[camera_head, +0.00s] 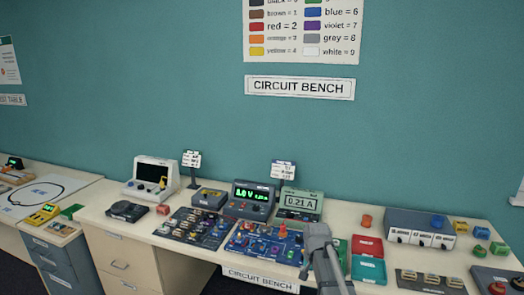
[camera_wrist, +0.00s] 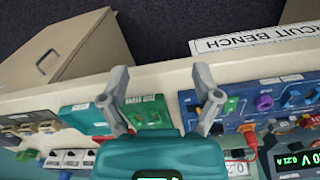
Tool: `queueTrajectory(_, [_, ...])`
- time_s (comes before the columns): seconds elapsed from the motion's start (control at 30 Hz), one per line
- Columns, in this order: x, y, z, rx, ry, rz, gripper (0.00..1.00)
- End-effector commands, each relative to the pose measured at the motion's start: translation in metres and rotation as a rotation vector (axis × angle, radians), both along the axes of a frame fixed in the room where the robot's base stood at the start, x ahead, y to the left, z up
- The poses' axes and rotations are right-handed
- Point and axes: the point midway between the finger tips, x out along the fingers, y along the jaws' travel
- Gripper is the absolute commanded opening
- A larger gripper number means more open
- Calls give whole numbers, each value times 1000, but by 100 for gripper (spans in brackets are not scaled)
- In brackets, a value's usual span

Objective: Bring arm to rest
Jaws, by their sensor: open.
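My gripper (camera_head: 318,232) shows in the head view as a grey shape at the lower middle, over the front part of the circuit bench (camera_head: 190,245). In the wrist view my gripper (camera_wrist: 161,84) has its two grey fingers spread wide with nothing between them. The bench's front edge passes beyond the fingertips. My arm hides part of the bench just right of the blue board in the head view.
Red (camera_head: 367,246) and teal (camera_head: 369,269) trays lie right of my arm. A grey box (camera_head: 408,226) stands farther right. The air above the bench is mostly clear.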

Motion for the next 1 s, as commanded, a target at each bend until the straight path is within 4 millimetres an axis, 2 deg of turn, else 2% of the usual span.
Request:
queueTrajectory(0.03, [-30, 0, -14, 0, 0, 50, 81])
queueTrajectory(0.1, [-56, 0, -23, 0, 0, 130, 81])
queueTrajectory(0.3, [-120, -1, -44, 0, 0, 335, 81])
queueTrajectory(0.4, [-141, -1, -51, 0, 0, 409, 81])
queueTrajectory(0.6, [-157, -1, -55, 0, 0, 477, 81])
queueTrajectory(1.0, [-156, -1, -54, -1, 1, 481, 81])
